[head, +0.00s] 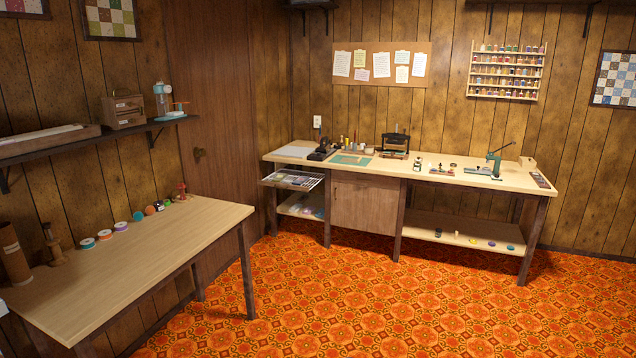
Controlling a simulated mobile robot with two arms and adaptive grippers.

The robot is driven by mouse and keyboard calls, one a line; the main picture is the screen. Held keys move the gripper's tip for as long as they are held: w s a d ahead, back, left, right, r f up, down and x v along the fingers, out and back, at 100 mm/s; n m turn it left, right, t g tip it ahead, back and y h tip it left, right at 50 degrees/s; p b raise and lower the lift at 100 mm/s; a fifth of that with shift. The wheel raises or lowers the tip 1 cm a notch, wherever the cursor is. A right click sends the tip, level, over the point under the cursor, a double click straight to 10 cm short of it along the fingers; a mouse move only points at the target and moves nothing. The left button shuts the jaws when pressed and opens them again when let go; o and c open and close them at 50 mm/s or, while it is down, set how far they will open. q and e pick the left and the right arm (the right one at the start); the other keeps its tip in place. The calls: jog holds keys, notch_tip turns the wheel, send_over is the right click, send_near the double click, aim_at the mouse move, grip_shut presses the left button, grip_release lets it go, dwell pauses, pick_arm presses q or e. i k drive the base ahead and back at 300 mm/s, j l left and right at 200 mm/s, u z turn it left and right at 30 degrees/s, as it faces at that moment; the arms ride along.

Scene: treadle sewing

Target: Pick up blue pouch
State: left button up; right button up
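I cannot make out a blue pouch for certain in the head view. Small bluish and pale items (318,212) lie on the low shelf at the left end of the far workbench, too small to identify. A small dark teal item (510,247) lies on the bench's right lower shelf, and its kind is unclear. Neither of my grippers shows in this view.
The far workbench (460,178) carries tools, a green mat (351,160) and a green press (495,165). An open drawer (291,180) juts from its left end. A table (150,255) with several spools stands at left. The patterned floor (400,300) between is clear.

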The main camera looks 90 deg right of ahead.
aim_at(295, 182)
jog(key=z, duration=2.7)
jog(key=i+j, duration=0.2)
jog(key=i, duration=0.45)
jog(key=i+j, duration=0.15)
jog(key=i, duration=0.5)
jog(key=i+j, duration=0.2)
jog(key=i, duration=0.4)
jog(key=i+z, duration=0.4)
jog(key=i, duration=0.5)
jog(key=i+j+z, duration=0.15)
jog(key=i+z, duration=0.2)
jog(key=i, duration=0.6)
jog(key=i+j+u, duration=0.15)
jog(key=i, duration=0.65)
jog(key=i+j+u, duration=0.1)
jog(key=i, duration=0.7)
